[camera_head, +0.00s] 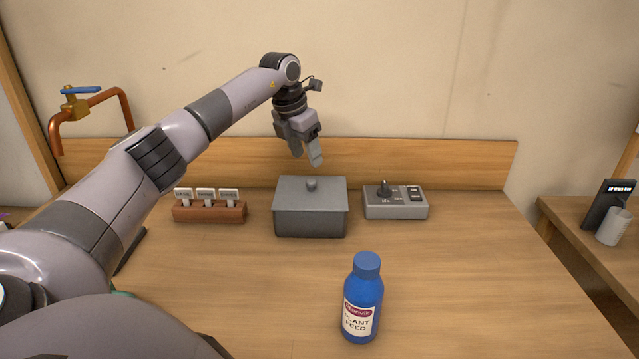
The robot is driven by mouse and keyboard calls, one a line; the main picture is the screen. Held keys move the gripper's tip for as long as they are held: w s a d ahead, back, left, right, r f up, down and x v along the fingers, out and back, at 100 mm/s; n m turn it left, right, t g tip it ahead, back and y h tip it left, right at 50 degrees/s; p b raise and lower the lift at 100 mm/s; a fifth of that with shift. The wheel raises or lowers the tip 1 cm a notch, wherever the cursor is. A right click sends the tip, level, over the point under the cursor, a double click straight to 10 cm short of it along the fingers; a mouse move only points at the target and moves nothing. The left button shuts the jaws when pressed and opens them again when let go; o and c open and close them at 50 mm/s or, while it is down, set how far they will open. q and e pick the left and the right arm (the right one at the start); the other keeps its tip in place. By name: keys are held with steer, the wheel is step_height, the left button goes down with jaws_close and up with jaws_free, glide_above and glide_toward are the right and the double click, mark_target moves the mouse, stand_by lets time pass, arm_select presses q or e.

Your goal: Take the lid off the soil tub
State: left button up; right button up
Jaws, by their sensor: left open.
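The soil tub (310,223) is a dark grey rectangular box standing at the back middle of the wooden worktop. Its grey lid (331,190) lies on top and has a small round knob (311,184) in the middle. My left gripper (307,162) is open and empty, pointing down above the back of the lid. It is apart from the knob, which sits a little below the fingertips in the picture. My right gripper is not in view.
A blue plant feed bottle (363,303) stands upright in front of the tub. A control box (396,203) is right of the tub, and a wooden label holder (209,212) is left. A copper tap (92,105) is at the far left. The front right worktop is clear.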

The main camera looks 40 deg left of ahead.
mark_target(310, 181)
arm_select(q)
steer(key=shift+w+f, duration=0.15)
steer(key=shift+f, duration=0.35)
steer(key=f, duration=0.3)
steer(key=f+p, duration=0.1)
steer(key=f, duration=0.1)
steer(key=shift+d, duration=0.25)
steer(key=shift+w+f, duration=0.2)
steer(key=shift+f, duration=0.35)
jaws_close()
